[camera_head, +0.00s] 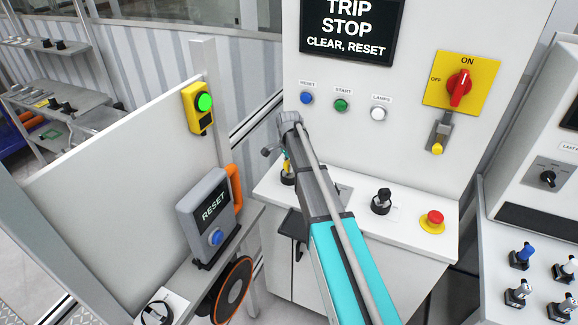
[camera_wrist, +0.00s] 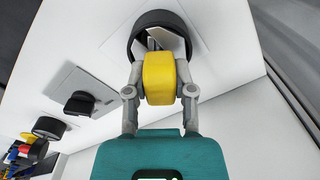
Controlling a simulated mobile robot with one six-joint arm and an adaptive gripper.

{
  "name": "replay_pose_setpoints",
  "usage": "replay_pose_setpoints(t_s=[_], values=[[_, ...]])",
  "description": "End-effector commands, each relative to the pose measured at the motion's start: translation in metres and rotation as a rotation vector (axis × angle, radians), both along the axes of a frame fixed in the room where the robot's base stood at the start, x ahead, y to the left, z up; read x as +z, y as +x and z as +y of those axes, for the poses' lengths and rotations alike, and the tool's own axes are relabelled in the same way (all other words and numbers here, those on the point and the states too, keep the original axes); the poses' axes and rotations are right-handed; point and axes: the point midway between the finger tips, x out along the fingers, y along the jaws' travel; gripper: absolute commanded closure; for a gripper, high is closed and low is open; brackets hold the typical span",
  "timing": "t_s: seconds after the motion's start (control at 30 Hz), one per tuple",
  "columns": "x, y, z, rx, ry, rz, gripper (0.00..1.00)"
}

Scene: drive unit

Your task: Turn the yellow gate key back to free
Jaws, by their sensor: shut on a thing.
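The yellow gate key (camera_wrist: 159,79) sits in a round black switch (camera_wrist: 140,24) on the white panel in the wrist view. My gripper (camera_wrist: 160,92) is shut on the key, one grey finger on each side of its yellow head. In the head view the black switch base (camera_head: 288,179) stands at the left of the white console ledge (camera_head: 330,208). My arm hides most of the key there. The switch's markings and the key's exact angle cannot be read.
The screen (camera_head: 350,30) reads "TRIP STOP CLEAR, RESET". A RESET box (camera_head: 207,218) stands on the left. A green lamp (camera_head: 204,102) is lit on the gate post.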

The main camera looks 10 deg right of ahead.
Motion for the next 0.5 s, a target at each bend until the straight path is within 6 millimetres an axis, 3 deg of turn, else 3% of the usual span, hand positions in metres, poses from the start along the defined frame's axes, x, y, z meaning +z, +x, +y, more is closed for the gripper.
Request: replay_pose_setpoints(t_s=[0.5], values=[[-0.0002,-0.0013,0.0007,0.306,0.001,0.002,1.0]])
